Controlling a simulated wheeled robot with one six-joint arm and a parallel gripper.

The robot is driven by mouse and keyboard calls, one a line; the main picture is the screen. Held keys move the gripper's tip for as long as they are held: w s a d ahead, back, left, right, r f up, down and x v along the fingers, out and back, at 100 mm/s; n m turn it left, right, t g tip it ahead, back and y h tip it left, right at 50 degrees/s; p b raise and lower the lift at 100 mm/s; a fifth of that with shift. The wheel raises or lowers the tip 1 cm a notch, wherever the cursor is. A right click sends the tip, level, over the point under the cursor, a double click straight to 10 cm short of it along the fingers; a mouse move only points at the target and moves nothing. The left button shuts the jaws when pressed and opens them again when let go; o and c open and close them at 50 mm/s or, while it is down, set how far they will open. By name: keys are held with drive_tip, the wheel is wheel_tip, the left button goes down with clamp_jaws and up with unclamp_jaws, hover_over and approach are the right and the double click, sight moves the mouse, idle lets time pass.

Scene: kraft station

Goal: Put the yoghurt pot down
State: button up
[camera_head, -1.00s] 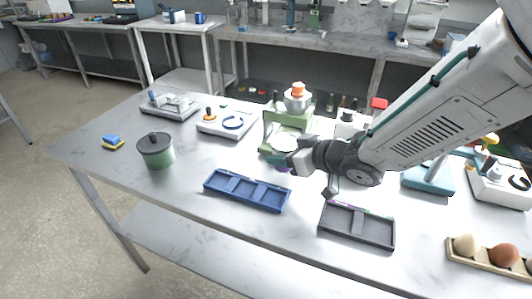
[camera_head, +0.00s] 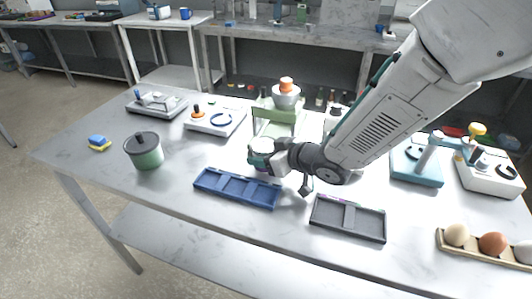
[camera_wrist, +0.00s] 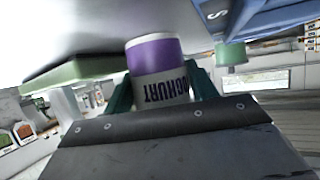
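The yoghurt pot (camera_wrist: 157,72) is grey and purple, with an upside-down YOGHURT label in the wrist view. It sits between the two teal fingers of my gripper (camera_wrist: 160,88), which press against its sides. In the head view, the pot's pale top (camera_head: 262,145) shows at the end of my gripper (camera_head: 264,158), with purple low down. It is upright or nearly so, just behind the blue tray (camera_head: 236,188). I cannot tell whether its base touches the table (camera_head: 185,170).
A green mixer (camera_head: 280,120) stands behind my gripper. A dark tray (camera_head: 347,218) lies to the right, with an egg holder (camera_head: 485,249) beyond it.

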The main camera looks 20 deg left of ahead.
drive_tip(key=o, duration=0.4)
drive_tip(key=shift+c, duration=0.2)
drive_tip(key=shift+d+r, duration=0.1)
